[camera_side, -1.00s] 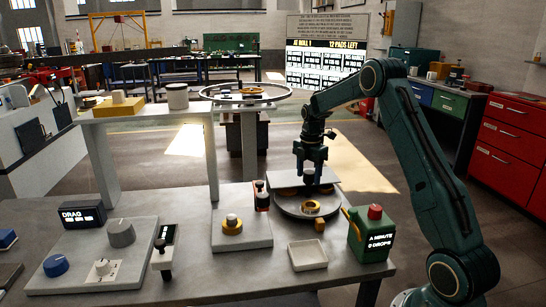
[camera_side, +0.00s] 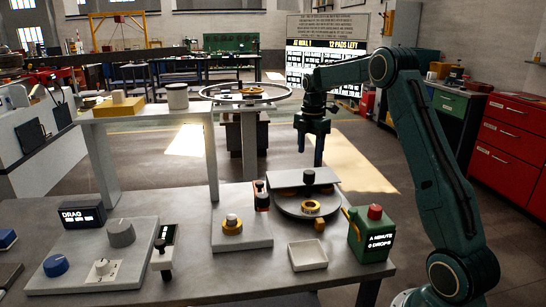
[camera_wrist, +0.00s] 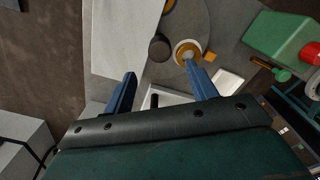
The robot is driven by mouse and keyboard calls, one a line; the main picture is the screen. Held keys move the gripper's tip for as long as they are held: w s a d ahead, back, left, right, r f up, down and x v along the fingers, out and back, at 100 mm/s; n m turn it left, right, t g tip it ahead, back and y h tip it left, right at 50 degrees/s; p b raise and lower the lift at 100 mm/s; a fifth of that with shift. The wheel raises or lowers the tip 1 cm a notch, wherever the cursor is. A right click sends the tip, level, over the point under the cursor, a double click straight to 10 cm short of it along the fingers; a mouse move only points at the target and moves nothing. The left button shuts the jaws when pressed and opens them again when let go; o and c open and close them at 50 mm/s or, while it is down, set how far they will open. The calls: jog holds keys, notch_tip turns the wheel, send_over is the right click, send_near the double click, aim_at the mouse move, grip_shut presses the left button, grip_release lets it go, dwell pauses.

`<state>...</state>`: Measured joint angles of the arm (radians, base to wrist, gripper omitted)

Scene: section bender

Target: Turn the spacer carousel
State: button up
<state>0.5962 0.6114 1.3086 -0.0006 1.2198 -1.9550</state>
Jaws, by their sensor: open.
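The spacer carousel (camera_side: 283,206) is a round dark grey turntable on the bench, partly covered by a flat grey plate (camera_side: 285,181). A dark knob (camera_side: 309,176) stands up at the plate. A gold ring spacer (camera_side: 311,207) sits on the open front part of the disc. My gripper (camera_side: 311,153) is open and empty, above the plate and knob, apart from them. In the wrist view, my fingers (camera_wrist: 160,70) are spread; the knob (camera_wrist: 159,47) and gold ring (camera_wrist: 188,52) show beyond them. What lies under the plate is hidden.
A green box with a red button (camera_side: 371,235) stands right of the carousel. A white tray (camera_side: 308,255) lies in front. A grey block with a gold-ringed post (camera_side: 232,226) and a dark upright handle (camera_side: 261,195) stand to the left. Air around my gripper looks clear.

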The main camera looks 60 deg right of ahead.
aim_at(309, 172)
jog(key=shift+r, duration=2.55)
jog(key=m, duration=0.5)
jog(key=shift+f, duration=0.15)
jog(key=shift+f, duration=6.8)
grip_shut()
